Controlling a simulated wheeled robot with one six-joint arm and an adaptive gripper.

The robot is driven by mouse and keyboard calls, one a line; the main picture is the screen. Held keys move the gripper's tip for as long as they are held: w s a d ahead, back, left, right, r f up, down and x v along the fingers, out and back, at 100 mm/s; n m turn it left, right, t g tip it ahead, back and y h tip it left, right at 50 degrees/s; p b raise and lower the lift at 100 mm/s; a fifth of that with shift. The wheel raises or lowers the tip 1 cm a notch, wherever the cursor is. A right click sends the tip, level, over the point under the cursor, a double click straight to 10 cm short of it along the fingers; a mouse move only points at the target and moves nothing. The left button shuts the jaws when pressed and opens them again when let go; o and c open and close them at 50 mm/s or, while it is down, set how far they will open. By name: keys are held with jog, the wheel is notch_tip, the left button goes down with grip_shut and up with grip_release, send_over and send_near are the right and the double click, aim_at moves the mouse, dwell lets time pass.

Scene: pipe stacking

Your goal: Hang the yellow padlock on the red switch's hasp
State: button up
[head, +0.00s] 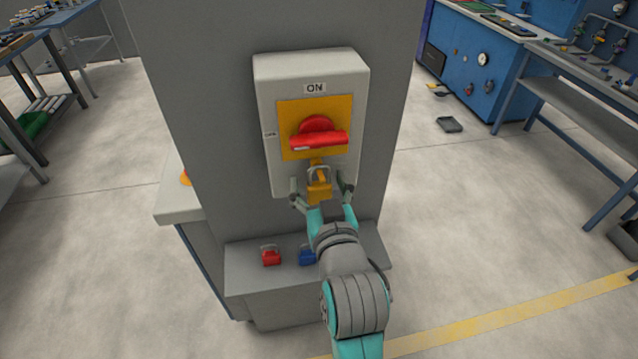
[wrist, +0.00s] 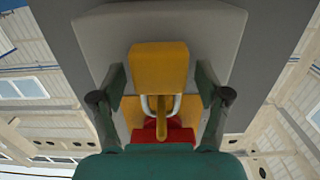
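The red switch (head: 319,139) sits on a yellow plate on a pale grey box, its handle lying across. The orange-yellow hasp (head: 317,163) sticks out below the handle; it also shows in the wrist view (wrist: 160,122). The yellow padlock (head: 319,192) hangs body-down under it, with its grey shackle apparently looped around the hasp. In the wrist view the padlock's body (wrist: 160,68) hides part of the switch. My gripper (head: 321,188) is open, with a finger on each side of the padlock. In the wrist view (wrist: 161,85) a gap shows between each finger and the body.
The switch box (head: 266,95) is mounted on a dark grey post (head: 205,100). A red padlock (head: 271,256) and a blue padlock (head: 307,256) stand on the grey ledge (head: 250,281) below, close to my arm. Open floor lies on both sides.

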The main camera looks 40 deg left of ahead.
jog(key=shift+d, duration=0.1)
jog(key=v, duration=1.2)
jog(key=s+d+f+m+t+h, duration=0.1)
jog(key=d+f+m+t+h, duration=0.15)
jog(key=d+f, duration=0.7)
jog(key=s+d+f+m+t+h, duration=0.1)
jog(key=s+d+f+m+h, duration=0.2)
jog(key=d+f, duration=0.65)
jog(key=s+d+f+m+h, duration=0.2)
jog(key=s+d+m+h, duration=0.2)
jog(key=s+d, duration=1.3)
jog(key=s+h, duration=0.2)
jog(key=h, duration=0.1)
jog(key=shift+s+d+h, duration=0.35)
jog(key=shift+s, duration=0.05)
dwell(0.4)
